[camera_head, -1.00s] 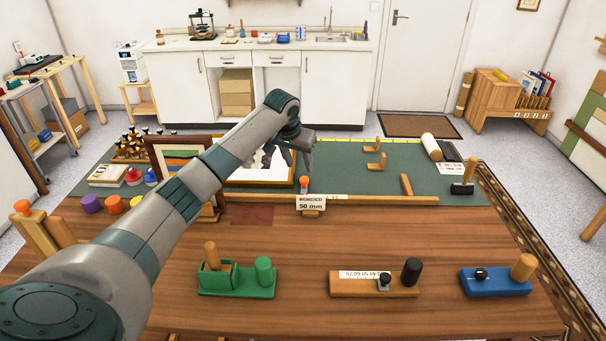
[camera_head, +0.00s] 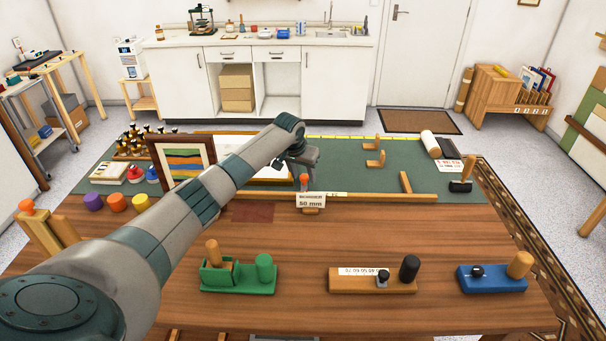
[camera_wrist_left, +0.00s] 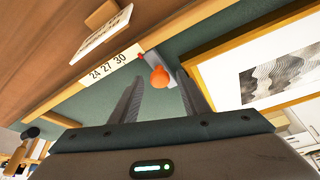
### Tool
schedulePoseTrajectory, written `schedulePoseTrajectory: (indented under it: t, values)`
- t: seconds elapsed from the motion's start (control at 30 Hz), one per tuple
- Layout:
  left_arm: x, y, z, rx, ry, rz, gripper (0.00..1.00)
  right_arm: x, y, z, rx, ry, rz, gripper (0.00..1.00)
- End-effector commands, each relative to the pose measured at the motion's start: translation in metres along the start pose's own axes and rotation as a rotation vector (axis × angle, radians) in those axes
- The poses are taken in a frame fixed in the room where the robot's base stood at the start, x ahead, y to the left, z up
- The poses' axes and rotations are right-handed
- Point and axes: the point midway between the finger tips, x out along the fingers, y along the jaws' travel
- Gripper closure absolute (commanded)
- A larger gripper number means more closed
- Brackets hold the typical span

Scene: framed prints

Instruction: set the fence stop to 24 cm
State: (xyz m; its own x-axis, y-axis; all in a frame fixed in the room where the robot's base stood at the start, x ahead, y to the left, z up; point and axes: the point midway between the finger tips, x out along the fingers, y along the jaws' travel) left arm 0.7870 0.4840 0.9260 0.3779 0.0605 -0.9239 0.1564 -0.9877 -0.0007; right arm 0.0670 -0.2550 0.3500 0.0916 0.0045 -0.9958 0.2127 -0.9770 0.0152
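The fence (camera_head: 380,198) is a long wooden bar along the front edge of the green mat. Its stop has an orange knob (camera_head: 304,179), which also shows in the left wrist view (camera_wrist_left: 160,77) beside a grey metal piece. A pale scale strip (camera_wrist_left: 108,66) on the fence reads 24, 27, 30; the knob stands near the 30 end. The stop's exact reading cannot be told. My left gripper (camera_head: 303,164) is above the stop. In the wrist view its two fingers are apart, with the knob showing between them; contact is not visible. My right gripper is not in view.
A "BORDER 50 mm" card (camera_head: 311,200) stands just in front of the stop. Green (camera_head: 238,277), wooden (camera_head: 350,283) and blue (camera_head: 492,281) blocks line the front.

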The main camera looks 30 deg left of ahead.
Motion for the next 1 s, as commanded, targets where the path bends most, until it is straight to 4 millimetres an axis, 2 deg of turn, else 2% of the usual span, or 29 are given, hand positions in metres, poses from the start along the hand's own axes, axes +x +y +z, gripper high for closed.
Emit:
schedulePoseTrajectory:
  t: [0.03, 0.17, 0.33, 0.43, 0.8, 1.0]
  values:
    - [0.000, 0.000, 0.000, 0.000, 0.000, 0.000, 0.69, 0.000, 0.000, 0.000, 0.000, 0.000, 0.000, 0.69]
    - [0.000, 0.000, 0.000, 0.000, 0.000, 0.000, 1.00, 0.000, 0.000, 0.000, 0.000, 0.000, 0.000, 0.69]
    - [0.000, 0.002, -0.001, 0.000, 0.000, 0.001, 1.00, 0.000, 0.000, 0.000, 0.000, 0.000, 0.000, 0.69]
    - [0.001, 0.010, -0.004, -0.001, 0.000, 0.003, 1.00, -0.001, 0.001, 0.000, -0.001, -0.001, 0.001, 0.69]
    - [0.012, 0.077, -0.030, 0.000, 0.002, 0.006, 1.00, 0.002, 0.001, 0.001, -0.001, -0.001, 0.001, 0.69]
    - [0.013, 0.089, -0.035, 0.000, 0.002, 0.003, 1.00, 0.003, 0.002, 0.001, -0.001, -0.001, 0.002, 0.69]
